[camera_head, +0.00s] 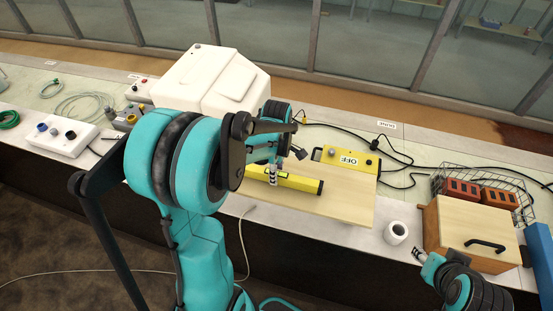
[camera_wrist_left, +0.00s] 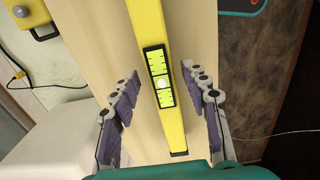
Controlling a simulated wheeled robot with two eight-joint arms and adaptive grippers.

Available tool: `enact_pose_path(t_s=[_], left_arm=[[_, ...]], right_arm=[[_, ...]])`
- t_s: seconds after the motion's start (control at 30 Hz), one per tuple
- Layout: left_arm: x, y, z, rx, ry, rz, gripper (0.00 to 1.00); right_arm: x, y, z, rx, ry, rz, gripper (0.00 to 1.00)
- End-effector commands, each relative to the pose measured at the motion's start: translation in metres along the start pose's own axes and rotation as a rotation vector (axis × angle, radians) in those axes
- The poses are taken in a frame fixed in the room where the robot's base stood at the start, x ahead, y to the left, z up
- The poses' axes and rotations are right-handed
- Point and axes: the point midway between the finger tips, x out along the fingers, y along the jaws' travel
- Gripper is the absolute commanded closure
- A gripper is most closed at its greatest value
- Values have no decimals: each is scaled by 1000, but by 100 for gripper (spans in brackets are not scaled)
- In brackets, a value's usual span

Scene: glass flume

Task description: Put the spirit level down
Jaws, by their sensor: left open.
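The yellow spirit level (camera_head: 305,184) lies on the pale wooden board (camera_head: 350,208). In the left wrist view the level (camera_wrist_left: 172,125) runs lengthwise between my fingers, its green vial window in the middle. My left gripper (camera_head: 273,176) is open around the level; in the left wrist view its purple-padded fingers (camera_wrist_left: 160,74) stand one on each side, with a gap to the level on both. In the head view my left arm hides the level's left end. My right gripper (camera_head: 419,256) is at the lower right; its fingers are too small to read.
A yellow box marked OFF (camera_head: 345,158) stands at the board's back edge. A white casing (camera_head: 210,80) is behind my left arm. A white roll (camera_head: 396,232), a wooden box with a handle (camera_head: 470,225) and a wire basket of bricks (camera_head: 495,197) are at the right. Cables cross the bench.

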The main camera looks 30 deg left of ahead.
Motion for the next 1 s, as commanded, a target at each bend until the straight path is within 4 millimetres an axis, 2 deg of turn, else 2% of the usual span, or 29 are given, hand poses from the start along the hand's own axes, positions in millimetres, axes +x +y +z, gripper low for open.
enact_pose_path(t_s=[0.2,0.33,0.5,0.67,0.77,1.0], left_arm=[[-50,-1,0,0,0,0,54],[-77,-1,0,0,0,0,54],[-99,-1,0,0,0,0,54],[-111,-7,5,69,1,23,54],[-119,-22,16,255,8,87,54],[-134,-79,51,1004,131,340,54]], right_arm=[[-5,0,-4,0,0,0,60],[-7,0,-5,0,0,0,60],[-8,0,-6,0,0,0,60],[-9,0,-6,0,0,0,60],[-8,0,-6,0,0,0,60],[-8,0,-6,0,0,0,60]])
